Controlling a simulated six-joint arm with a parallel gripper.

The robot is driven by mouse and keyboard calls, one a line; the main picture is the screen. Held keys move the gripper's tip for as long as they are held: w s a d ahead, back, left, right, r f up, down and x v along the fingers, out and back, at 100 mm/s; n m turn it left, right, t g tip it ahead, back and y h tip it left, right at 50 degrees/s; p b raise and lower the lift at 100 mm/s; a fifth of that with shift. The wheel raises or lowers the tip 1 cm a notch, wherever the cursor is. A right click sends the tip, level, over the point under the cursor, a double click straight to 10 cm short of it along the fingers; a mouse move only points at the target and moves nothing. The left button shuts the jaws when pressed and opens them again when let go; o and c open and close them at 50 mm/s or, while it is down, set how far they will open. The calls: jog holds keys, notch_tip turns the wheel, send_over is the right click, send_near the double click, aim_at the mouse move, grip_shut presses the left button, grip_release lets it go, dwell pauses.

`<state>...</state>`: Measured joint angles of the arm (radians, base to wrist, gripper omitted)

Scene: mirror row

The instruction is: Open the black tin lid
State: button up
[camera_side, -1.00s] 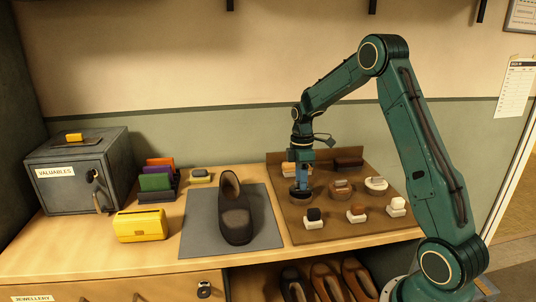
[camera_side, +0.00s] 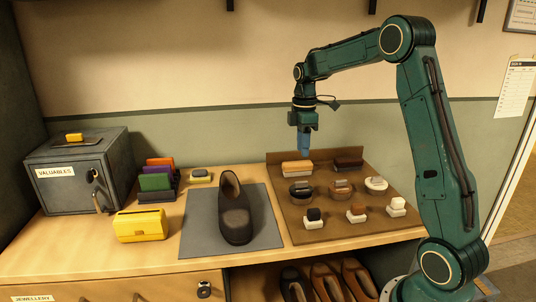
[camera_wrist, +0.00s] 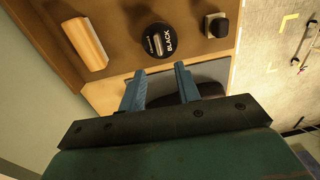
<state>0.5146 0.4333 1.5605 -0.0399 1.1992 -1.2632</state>
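The black tin (camera_side: 301,190) stands on the brown tray board, at the left of the middle row in the side view. In the wrist view its round dark top (camera_wrist: 157,41) shows the word BLACK and a pale raised bar across it; the lid looks to be on. My gripper (camera_side: 304,152) hangs above the board, clear of the tin, with its blue fingers pointing down. In the wrist view the two fingertips (camera_wrist: 157,77) are apart with nothing between them.
Two more tins (camera_side: 340,189) (camera_side: 376,185) stand right of the black one. Brushes (camera_side: 297,169) (camera_side: 348,164) lie behind and small daubers (camera_side: 314,217) stand in front. A shoe (camera_side: 235,212) rests on a grey mat (camera_side: 196,232) to the left.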

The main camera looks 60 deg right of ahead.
jog(key=s+a+r+m+t, duration=0.2)
jog(key=s+a+r, duration=0.2)
jog(key=s+a, duration=0.2)
jog(key=s+a+r+m+t+h, duration=0.1)
jog(key=s+a+r, duration=0.4)
jog(key=a, duration=0.6)
jog(key=shift+s+a+r+m+t, duration=0.25)
jog(key=shift+s+m+t, duration=0.25)
jog(key=shift+s+m, duration=0.8)
jog(key=shift+w+d, duration=0.1)
jog(key=shift+w, duration=0.05)
